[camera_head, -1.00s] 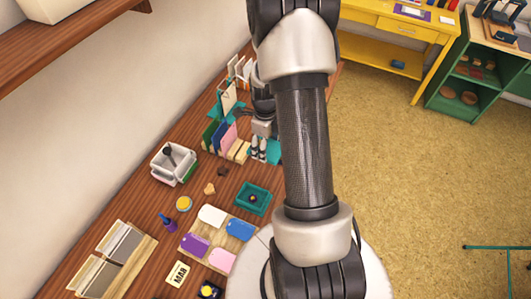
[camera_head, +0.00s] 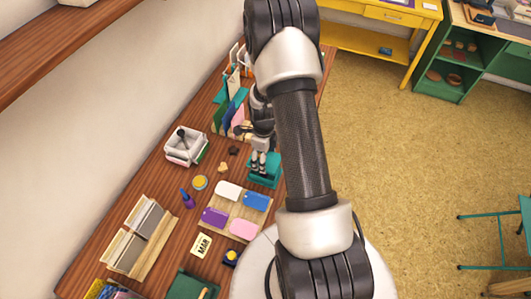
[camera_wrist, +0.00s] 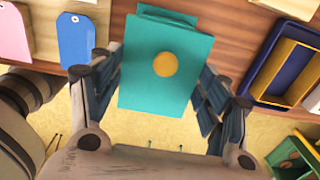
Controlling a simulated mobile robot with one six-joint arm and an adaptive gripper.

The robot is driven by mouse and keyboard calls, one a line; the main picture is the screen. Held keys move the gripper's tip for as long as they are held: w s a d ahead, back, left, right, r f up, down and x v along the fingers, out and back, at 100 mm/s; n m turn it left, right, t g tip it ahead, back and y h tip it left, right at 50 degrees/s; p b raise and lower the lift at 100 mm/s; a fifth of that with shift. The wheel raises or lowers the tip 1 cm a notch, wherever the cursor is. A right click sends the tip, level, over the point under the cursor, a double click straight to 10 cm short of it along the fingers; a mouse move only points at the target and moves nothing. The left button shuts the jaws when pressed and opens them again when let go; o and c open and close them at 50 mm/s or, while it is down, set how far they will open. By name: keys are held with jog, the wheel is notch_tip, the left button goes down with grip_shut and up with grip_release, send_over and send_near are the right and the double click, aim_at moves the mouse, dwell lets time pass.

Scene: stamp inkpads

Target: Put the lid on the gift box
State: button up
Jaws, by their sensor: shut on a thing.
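The lid (camera_wrist: 148,88) is a flat teal piece with a round yellow spot on top. My gripper (camera_wrist: 160,95) is shut on it, one finger on each side, in the wrist view. In the head view my gripper (camera_head: 260,166) is over the teal gift box (camera_head: 266,181), on the table's right edge side. In the wrist view a teal part (camera_wrist: 168,13), likely the box, shows past the lid's far edge. The rest of the box is hidden under the lid. I cannot tell whether the lid touches the box.
A wooden board (camera_head: 237,212) with several coloured tags lies in front of the box. A white caddy (camera_head: 186,148), a yellow tin (camera_head: 200,182) and small brown pieces lie to the left. Upright folders (camera_head: 228,112) stand behind. A blue tray (camera_wrist: 266,98) shows right in the wrist view.

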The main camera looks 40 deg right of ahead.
jog(key=shift+d+f+b, duration=0.1)
jog(key=shift+f+b, duration=1.05)
jog(key=shift+f, duration=0.85)
jog(key=shift+f+b, duration=0.6)
jog(key=shift+f, duration=0.05)
jog(key=shift+f+b, duration=0.45)
jog(key=shift+b, duration=0.15)
dwell(0.5)
jog(key=o, duration=1)
jog(key=shift+c, duration=0.2)
jog(key=shift+o, duration=0.8)
jog(key=shift+r, duration=0.15)
jog(key=shift+r+p, duration=2.25)
jog(key=shift+r, duration=1.15)
